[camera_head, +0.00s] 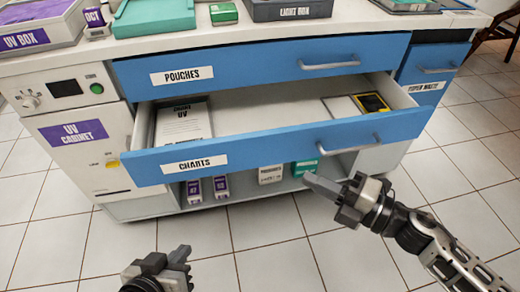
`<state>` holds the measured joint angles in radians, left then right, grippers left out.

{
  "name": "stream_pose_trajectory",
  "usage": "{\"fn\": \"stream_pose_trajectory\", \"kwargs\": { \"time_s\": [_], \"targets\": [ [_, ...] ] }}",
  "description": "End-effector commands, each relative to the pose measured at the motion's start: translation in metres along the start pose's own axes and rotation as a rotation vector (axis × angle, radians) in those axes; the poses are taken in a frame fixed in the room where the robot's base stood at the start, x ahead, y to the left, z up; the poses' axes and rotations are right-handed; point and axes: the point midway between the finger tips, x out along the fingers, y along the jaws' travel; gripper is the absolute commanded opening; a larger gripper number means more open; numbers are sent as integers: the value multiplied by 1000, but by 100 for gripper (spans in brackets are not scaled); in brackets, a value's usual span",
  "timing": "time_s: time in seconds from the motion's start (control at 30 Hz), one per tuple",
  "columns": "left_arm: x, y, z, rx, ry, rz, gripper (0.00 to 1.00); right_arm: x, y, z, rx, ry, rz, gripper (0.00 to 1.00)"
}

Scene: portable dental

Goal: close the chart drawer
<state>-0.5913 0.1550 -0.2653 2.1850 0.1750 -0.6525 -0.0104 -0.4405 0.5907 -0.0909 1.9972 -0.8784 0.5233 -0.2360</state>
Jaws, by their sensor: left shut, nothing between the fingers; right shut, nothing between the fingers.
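The chart drawer (260,156), with a blue front labelled CHARTS, is pulled open below the closed POUCHES drawer (250,70). Its silver bar handle (350,146) is on the right part of the front. Inside lie a white chart pad (183,123) at the left and a yellow-and-black item (371,103) at the right. My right gripper (312,182) is shut and empty, just below and in front of the drawer front, left of the handle. I cannot tell whether it touches the front. My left gripper (182,254) is shut and empty, low at the bottom left, apart from the cabinet.
A UV cabinet (80,140) stands left of the drawers. Small boxes, including a PRODUCTS box (271,174), stand on the open shelf under the chart drawer. The tiled floor (270,265) in front is clear.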

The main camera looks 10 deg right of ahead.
Motion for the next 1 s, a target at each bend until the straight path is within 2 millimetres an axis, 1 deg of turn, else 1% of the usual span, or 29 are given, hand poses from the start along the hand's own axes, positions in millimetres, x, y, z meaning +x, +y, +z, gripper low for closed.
{"fn": "stream_pose_trajectory", "kwargs": {
  "time_s": [0.03, 0.17, 0.27, 0.37, 0.6, 0.67, 0.7, 0.8, 1.0],
  "targets": [
    [8, -1, 9, 1, -9, 6, 0, 0, -10, 0, -4, 3, -1, 0],
    [9, 0, 10, 1, -18, 11, 0, 6, -10, 0, -6, 5, 1, 0],
    [8, 0, 8, 1, -17, 10, 0, 19, -8, 0, -6, 5, 2, 0],
    [6, 0, 7, 1, -14, 9, 0, 39, -7, 0, -5, 4, 4, 0],
    [2, 0, 2, 2, -4, 4, 0, 91, -7, 0, -4, 3, 4, 0],
    [1, 0, 1, 3, -2, 3, 0, 103, -7, 0, -4, 4, 3, 0],
    [3, 0, 3, 2, -1, 3, 0, 108, -9, 5, -6, 2, 2, 0],
    [5, 0, 6, 2, -8, 5, 0, 117, -9, 16, -5, 2, 1, 0],
    [8, 0, 10, 0, -18, 9, 0, 128, -9, 27, -3, 2, 0, 0]
  ]
}}
